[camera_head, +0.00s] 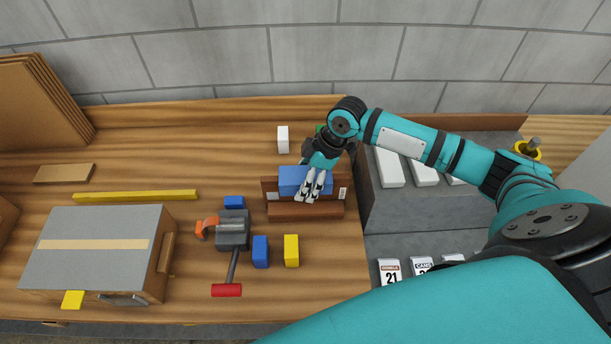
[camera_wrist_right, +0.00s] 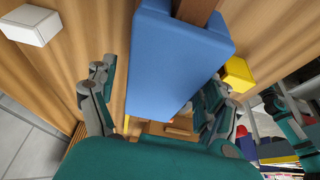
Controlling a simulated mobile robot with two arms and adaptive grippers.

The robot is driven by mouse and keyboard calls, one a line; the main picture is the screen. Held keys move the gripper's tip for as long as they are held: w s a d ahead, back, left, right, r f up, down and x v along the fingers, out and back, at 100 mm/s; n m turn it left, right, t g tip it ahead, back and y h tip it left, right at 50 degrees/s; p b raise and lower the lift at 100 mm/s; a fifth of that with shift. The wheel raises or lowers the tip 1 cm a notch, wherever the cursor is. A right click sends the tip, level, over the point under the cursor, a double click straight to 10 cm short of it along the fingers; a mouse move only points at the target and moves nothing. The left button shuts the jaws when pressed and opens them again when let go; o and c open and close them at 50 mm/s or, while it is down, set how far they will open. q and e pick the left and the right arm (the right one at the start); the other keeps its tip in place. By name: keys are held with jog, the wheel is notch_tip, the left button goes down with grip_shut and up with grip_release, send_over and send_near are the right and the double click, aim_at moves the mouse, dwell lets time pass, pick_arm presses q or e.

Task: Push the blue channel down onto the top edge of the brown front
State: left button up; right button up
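The blue channel (camera_head: 291,174) lies along the top edge of the brown front (camera_head: 270,189), which shows past both its ends. I cannot tell how deep it sits. In the right wrist view the channel (camera_wrist_right: 180,60) fills the middle, with the brown front (camera_wrist_right: 196,10) beyond its far end. My right gripper (camera_head: 310,190) is at the channel from above. Its fingers are spread, one to each side of the channel (camera_wrist_right: 160,95), with a gap showing on the left side. The channel partly hides the other finger.
A white block (camera_head: 283,139) stands behind the front. A blue block (camera_head: 260,251), a yellow block (camera_head: 291,250) and a mallet (camera_head: 233,232) lie before it. A grey-topped box (camera_head: 75,260) is at left. A grey tray (camera_head: 400,212) is close on the right.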

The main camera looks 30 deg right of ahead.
jog(key=shift+r, duration=0.1)
jog(key=v, duration=1.2)
dwell(0.4)
